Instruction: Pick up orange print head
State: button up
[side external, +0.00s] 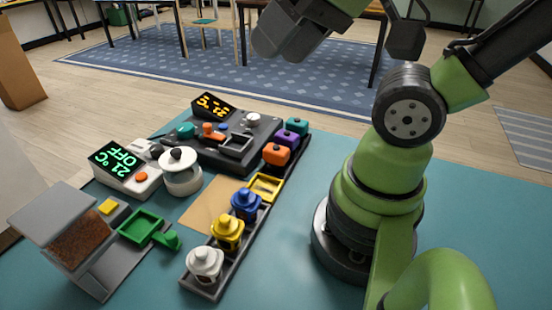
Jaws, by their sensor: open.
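The orange print head (277,153) is a small orange block with a dark knob on top. It sits in the far part of the long dark rack (226,262), between the purple print head (289,138) and an empty yellow-rimmed slot (266,187). My arm rises to the right of the rack and runs out of the top of the picture. A wrist part of it shows at the top, well above the table. I cannot make out my gripper's fingers, and nothing of mine touches the orange print head.
The rack also holds blue (246,203), yellow (228,232), white (205,264) and teal (297,126) heads. Left of it are a dark machine (266,128) with an amber display, a white lidded pot (181,175), a temperature unit (127,167) and a green tray (141,228).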

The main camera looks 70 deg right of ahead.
jog(key=shift+o, duration=0.4)
jog(key=shift+w, duration=0.1)
jog(key=n+g+h, duration=0.2)
jog(key=n+g, duration=0.1)
jog(key=g, duration=0.4)
send_over(276, 147)
notch_tip(276, 147, down, 18)
jog(key=shift+f, duration=0.1)
jog(key=shift+d+f, duration=0.1)
jog(key=shift+f, duration=4.95)
jog(key=shift+c, duration=0.5)
